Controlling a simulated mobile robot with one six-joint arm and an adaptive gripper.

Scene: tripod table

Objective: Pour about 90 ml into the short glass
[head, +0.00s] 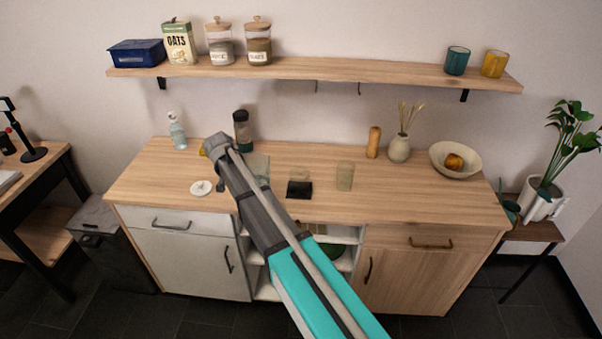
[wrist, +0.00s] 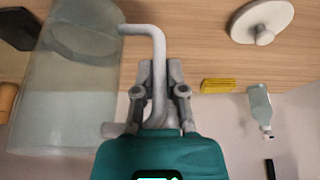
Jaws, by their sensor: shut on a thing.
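My gripper (head: 218,146) is above the left part of the counter. In the wrist view my gripper (wrist: 160,78) is shut on the pale bent handle of a clear jug (wrist: 85,75). The jug appears to hold pale liquid, but its level is hard to read. In the head view the jug (head: 259,164) is partly hidden by my arm; I cannot tell whether it touches the counter. A low pale glass (head: 300,174), perhaps the short glass, stands behind a black square (head: 299,190). A taller pale glass (head: 345,177) stands to its right.
A white knobbed lid (head: 201,188) lies left of my arm. A spray bottle (head: 177,130) and dark-topped bottle (head: 242,131) stand behind. A wooden mill (head: 374,142), vase (head: 399,148) and bowl (head: 470,164) are at right. The counter's front right is clear. A shelf (head: 320,72) runs above.

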